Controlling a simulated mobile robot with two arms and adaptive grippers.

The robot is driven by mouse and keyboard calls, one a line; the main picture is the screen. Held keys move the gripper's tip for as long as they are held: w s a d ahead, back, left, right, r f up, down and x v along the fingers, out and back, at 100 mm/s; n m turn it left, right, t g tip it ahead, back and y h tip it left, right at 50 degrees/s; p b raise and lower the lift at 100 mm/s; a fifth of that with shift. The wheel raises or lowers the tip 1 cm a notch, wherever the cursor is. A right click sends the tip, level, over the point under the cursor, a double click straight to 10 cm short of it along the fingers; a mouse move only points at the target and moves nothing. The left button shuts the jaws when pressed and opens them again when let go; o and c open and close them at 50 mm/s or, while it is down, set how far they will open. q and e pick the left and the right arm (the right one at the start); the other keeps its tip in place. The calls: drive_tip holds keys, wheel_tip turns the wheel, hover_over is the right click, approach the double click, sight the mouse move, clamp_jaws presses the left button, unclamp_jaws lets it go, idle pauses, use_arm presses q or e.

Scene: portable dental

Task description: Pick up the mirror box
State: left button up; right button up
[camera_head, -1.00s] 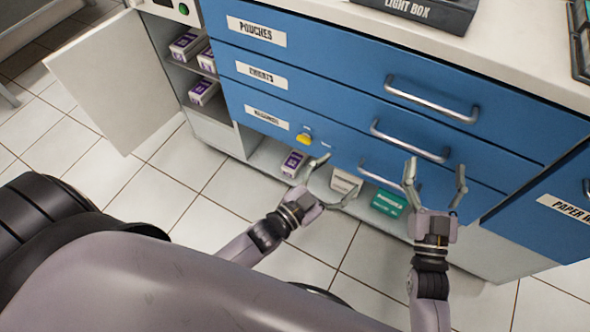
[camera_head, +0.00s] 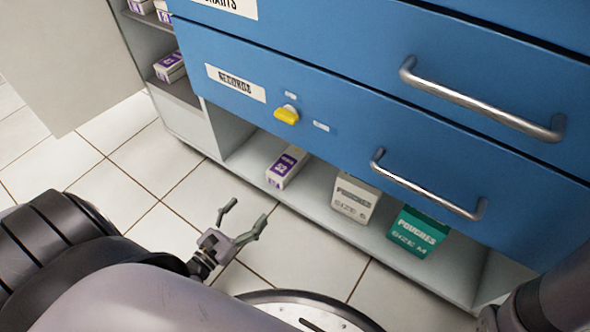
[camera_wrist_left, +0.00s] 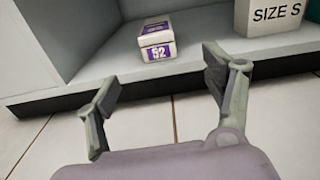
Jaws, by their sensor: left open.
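A small white-and-purple box (camera_head: 288,166) marked 52 lies on the low open shelf under the bottom drawer. It fits the mirror box, but I cannot read the word on it. In the left wrist view the same box (camera_wrist_left: 157,40) is ahead, between the fingertips in the picture and beyond them. My left gripper (camera_head: 240,212) is open and empty, low over the floor in front of the shelf, apart from the box. It also shows in the left wrist view (camera_wrist_left: 160,72). My right arm shows at the lower right, its gripper out of view.
A white SIZE S box (camera_head: 354,199) and a green POUCHES SIZE M box (camera_head: 418,231) stand to the right on the low shelf (camera_head: 242,162). Blue drawers with metal handles (camera_head: 480,108) overhang it. More purple-and-white boxes (camera_head: 170,67) sit in the left cubby. Tiled floor is clear in front.

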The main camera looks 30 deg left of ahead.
use_arm(q)
drive_tip(key=b, duration=0.6)
approach(282, 167)
drive_tip(key=w, duration=0.2)
drive_tip(key=w+f, duration=0.1)
drive_tip(key=w, duration=0.1)
drive_tip(key=shift+d+f, duration=0.1)
drive_tip(key=shift+d, duration=0.3)
drive_tip(key=shift+w, duration=0.3)
drive_tip(key=w+b, duration=0.4)
drive_tip(key=shift+w+a, duration=0.1)
drive_tip(key=shift+w, duration=0.15)
drive_tip(key=shift+w+r, duration=0.25)
drive_tip(key=shift+w, duration=0.2)
drive_tip(key=shift+r, duration=0.1)
drive_tip(key=c, duration=1.6)
